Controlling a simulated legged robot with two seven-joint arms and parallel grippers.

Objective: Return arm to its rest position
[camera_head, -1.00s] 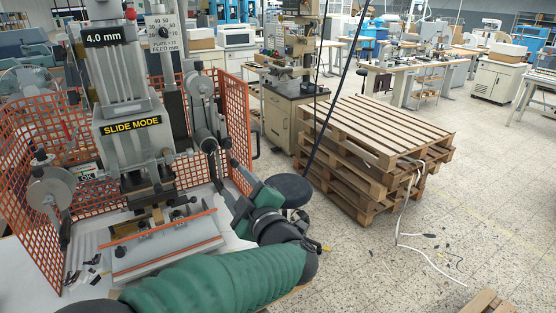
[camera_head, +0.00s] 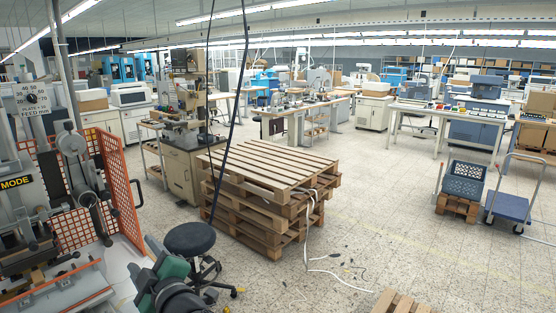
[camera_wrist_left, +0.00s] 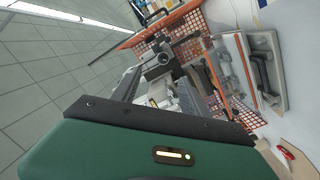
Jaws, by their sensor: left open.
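My left gripper (camera_head: 160,275), green and black, is at the bottom left of the head view. It is to the right of the grey stamping press (camera_head: 25,215) and apart from its bed. In the left wrist view, the green gripper housing (camera_wrist_left: 120,150) fills the bottom. The gripper is open and I see nothing held in it. The press shows beyond it. Most of my left arm is out of the head view, and my right gripper does not show.
An orange mesh guard (camera_head: 120,190) stands around the press, close to my left gripper. A black stool (camera_head: 190,238) is just beyond the gripper. Stacked wooden pallets (camera_head: 265,170) stand in the middle. A blue cart (camera_head: 508,207) is at the right. Open floor lies between.

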